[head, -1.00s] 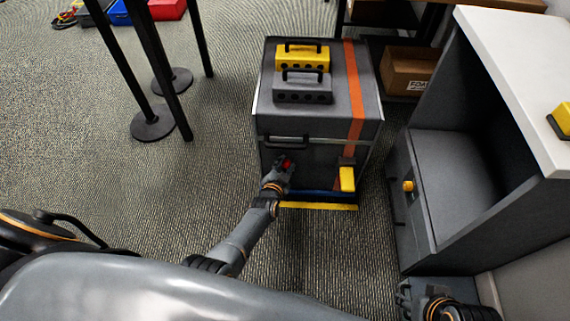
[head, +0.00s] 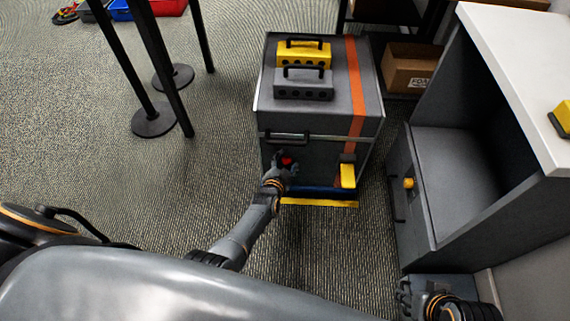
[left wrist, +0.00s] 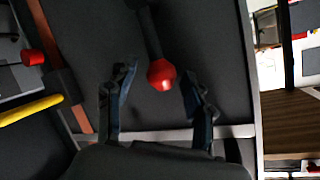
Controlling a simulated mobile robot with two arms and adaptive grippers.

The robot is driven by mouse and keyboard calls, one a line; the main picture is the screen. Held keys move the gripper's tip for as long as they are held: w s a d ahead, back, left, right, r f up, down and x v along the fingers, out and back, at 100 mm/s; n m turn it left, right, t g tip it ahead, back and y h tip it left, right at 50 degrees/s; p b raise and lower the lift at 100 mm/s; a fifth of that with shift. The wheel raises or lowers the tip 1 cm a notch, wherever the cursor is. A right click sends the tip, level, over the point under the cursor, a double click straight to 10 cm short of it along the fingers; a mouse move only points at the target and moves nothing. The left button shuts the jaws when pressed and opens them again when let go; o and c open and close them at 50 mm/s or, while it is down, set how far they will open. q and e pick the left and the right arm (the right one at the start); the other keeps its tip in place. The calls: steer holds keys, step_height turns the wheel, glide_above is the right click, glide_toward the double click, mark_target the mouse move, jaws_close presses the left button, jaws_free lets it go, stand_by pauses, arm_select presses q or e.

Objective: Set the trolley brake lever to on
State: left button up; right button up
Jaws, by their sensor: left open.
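The grey trolley (head: 325,150) stands on the carpet with an orange stripe down its top and front. Its brake lever shows in the left wrist view as a dark rod with a red ball knob (left wrist: 161,75). In the head view, the red knob (head: 287,161) is partly covered by my left gripper (head: 281,164). In the left wrist view, my left gripper (left wrist: 160,82) is open, its two fingers on either side of the knob with gaps between. My right gripper (head: 408,299) is at the bottom right, away from the trolley; its fingers are unclear.
A yellow block (head: 348,176) sits on the trolley's lower front. Yellow and grey cases (head: 303,84) stand on top. A dark cabinet (head: 455,180) is close on the right. Black posts (head: 153,120) stand at left. Carpet between is clear.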

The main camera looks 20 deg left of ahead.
arm_select(q)
steer(key=v, duration=0.7)
steer(key=shift+s, duration=0.25)
stand_by(0.5)
